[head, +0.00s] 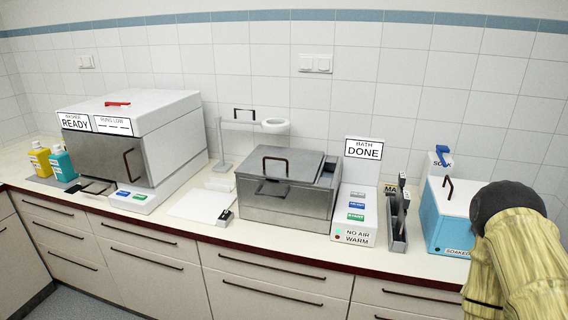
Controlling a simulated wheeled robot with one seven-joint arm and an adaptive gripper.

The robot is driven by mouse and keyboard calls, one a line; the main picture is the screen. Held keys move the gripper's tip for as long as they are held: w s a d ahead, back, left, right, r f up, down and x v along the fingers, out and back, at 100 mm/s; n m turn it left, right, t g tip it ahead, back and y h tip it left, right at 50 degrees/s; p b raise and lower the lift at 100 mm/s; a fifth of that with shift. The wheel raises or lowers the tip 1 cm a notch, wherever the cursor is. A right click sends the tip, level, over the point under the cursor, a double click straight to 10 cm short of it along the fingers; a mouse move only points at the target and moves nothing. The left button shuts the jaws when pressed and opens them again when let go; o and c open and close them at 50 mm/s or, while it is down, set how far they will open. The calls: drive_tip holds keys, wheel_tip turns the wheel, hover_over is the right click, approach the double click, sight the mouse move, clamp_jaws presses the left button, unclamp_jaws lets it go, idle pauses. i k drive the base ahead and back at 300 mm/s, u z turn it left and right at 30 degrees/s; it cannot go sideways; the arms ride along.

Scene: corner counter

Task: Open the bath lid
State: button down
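The bath (288,207) is a brushed steel box on the counter, near the middle of the head view. Its flat grey lid (300,163) lies shut on top, with a dark loop handle (276,160) standing up from it. A sign reading BATH DONE (363,150) stands on a white panel to the bath's right. That panel has blue and green buttons and a label reading NO AIR WARM. My gripper's fingers do not show, so its distance from the lid handle cannot be seen.
A washer (170,140) marked READY and yellow and teal bottles stand left. A grey rack (397,222) and a blue box (447,220) with a white lid stand right; the box is partly hidden at lower right. A white pad (200,205) lies left of the bath.

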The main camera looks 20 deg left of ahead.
sight(269, 162)
drive_tip(key=z, duration=0.05)
drive_tip(key=k, duration=0.5)
drive_tip(key=u, duration=2)
drive_tip(key=i, duration=1.2)
drive_tip(key=z, duration=1.95)
